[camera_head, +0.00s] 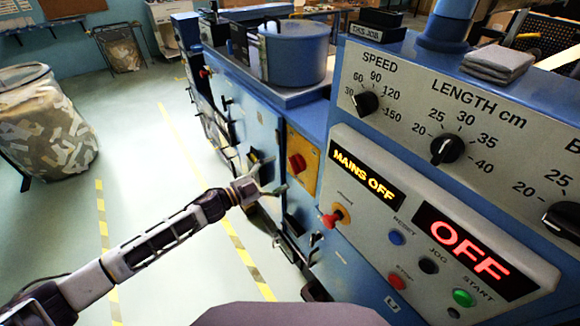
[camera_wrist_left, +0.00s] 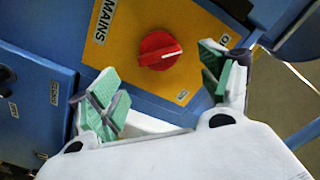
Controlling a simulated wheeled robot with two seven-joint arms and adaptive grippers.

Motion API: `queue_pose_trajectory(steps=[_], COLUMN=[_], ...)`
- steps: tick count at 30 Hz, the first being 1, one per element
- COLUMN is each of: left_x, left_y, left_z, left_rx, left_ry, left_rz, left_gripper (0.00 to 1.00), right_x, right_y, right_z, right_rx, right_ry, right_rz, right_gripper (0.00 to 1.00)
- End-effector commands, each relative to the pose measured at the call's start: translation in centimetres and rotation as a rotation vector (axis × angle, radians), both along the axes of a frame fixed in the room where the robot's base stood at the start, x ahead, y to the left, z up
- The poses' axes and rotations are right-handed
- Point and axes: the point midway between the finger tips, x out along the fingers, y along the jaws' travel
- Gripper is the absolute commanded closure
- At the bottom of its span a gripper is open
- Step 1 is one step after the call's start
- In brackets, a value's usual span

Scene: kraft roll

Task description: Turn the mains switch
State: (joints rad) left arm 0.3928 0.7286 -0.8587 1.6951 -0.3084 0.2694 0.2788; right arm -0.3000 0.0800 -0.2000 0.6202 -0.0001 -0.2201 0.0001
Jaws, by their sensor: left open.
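The mains switch (camera_head: 297,163) is a red rotary knob on a yellow plate (camera_head: 303,181) on the blue machine's side. In the left wrist view the knob (camera_wrist_left: 158,50) shows a white pointer line, pointing right in the picture; the plate carries a MAINS label (camera_wrist_left: 104,22). My left gripper (camera_head: 268,178) is open and empty, just to the left of the plate in the head view. In the left wrist view its green-padded fingers (camera_wrist_left: 160,82) are spread either side of the knob's line, apart from it. My right gripper is not in view.
The machine's display (camera_head: 367,177) reads MAINS OFF and a second display (camera_head: 464,250) reads OFF. A bin of paper scraps (camera_head: 45,125) stands at left; the floor between is clear.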

Motion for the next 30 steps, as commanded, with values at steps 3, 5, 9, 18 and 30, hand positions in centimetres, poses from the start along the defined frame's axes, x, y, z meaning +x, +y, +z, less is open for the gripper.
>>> queue_pose_trajectory(steps=[3,5,9,18,30], left_x=[0.7,1.0,1.8,3.1,3.4], left_y=[-1.0,-1.4,-2.5,-4.3,-4.8], left_z=[0.1,0.1,0.1,0.1,0.0], left_rx=[-0.001,-0.002,-0.001,-0.001,0.001], left_ry=[0.0,0.0,0.0,0.001,0.002], left_rz=[-0.001,0.0,-0.001,0.0,0.0], left_gripper=[0.21,0.21,0.21,0.21,0.21], right_x=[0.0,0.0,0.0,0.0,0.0], right_y=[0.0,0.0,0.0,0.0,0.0], right_z=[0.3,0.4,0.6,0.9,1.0], right_rx=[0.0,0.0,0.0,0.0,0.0], right_ry=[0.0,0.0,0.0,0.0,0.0], right_rz=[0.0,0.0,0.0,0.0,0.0], right_gripper=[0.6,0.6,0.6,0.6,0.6])
